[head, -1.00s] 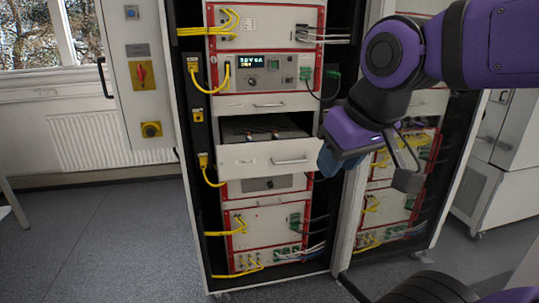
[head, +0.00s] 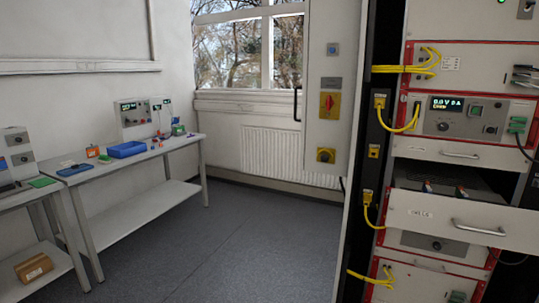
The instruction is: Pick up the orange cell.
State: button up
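A small orange object (head: 92,152) stands on the far workbench at the left, beside the blue tray. It is too small for me to tell whether it is the orange cell. The open drawer (head: 460,213) of the rack at the right holds a few small dark-bodied things (head: 428,187) with lighter tips; their colours are not clear and the drawer front hides their lower parts. My gripper is not in view.
The workbench (head: 135,160) carries a blue tray (head: 126,149), a small blue item (head: 75,169) and instruments (head: 147,116). A box (head: 34,268) lies on a low shelf at left. Yellow cables (head: 404,69) hang along the rack. The grey floor (head: 240,250) between is clear.

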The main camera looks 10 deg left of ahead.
aim_at(93, 153)
jog(key=u, duration=1.6)
jog(key=z, duration=2.1)
jog(key=i+j+u, duration=0.65)
jog(key=u, duration=0.15)
jog(key=i+j+u, duration=0.25)
jog(key=u, duration=0.15)
jog(key=i+j+u, duration=0.15)
jog(key=i+u, duration=0.4)
jog(key=u, duration=0.25)
jog(key=i+j, duration=0.1)
jog(key=i, duration=0.55)
jog(key=i+j, duration=0.1)
jog(key=i, duration=0.55)
jog(key=k+j+u, duration=0.05)
